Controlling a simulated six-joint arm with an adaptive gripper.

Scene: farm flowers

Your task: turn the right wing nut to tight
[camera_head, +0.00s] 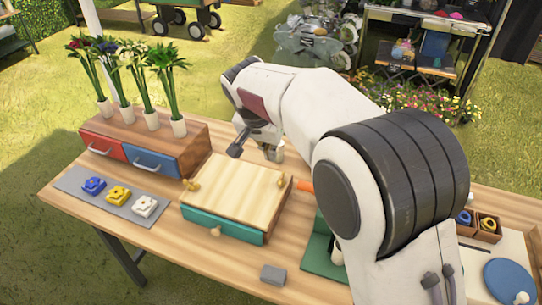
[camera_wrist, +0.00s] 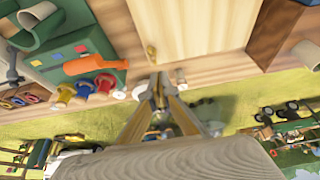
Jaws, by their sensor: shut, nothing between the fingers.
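The right wing nut (camera_head: 281,181) is a small gold piece at the right edge of the pale wooden lid (camera_head: 235,190). In the wrist view a gold wing nut (camera_wrist: 152,52) stands just beyond my fingertips, at the edge of a pale panel. My gripper (camera_wrist: 158,78) is shut and empty, its fingers meeting near the nut with a small gap in the picture. Whether they touch cannot be told. In the head view my arm hides part of the gripper. The other wing nut (camera_head: 191,184) is at the lid's left edge.
An orange handle (camera_wrist: 90,64) and several coloured spools (camera_wrist: 82,88) lie close beside the nut. The box has a green drawer (camera_head: 222,226). A red and blue drawer unit (camera_head: 183,135) with flowers stands left. A grey block (camera_head: 273,275) lies at the front.

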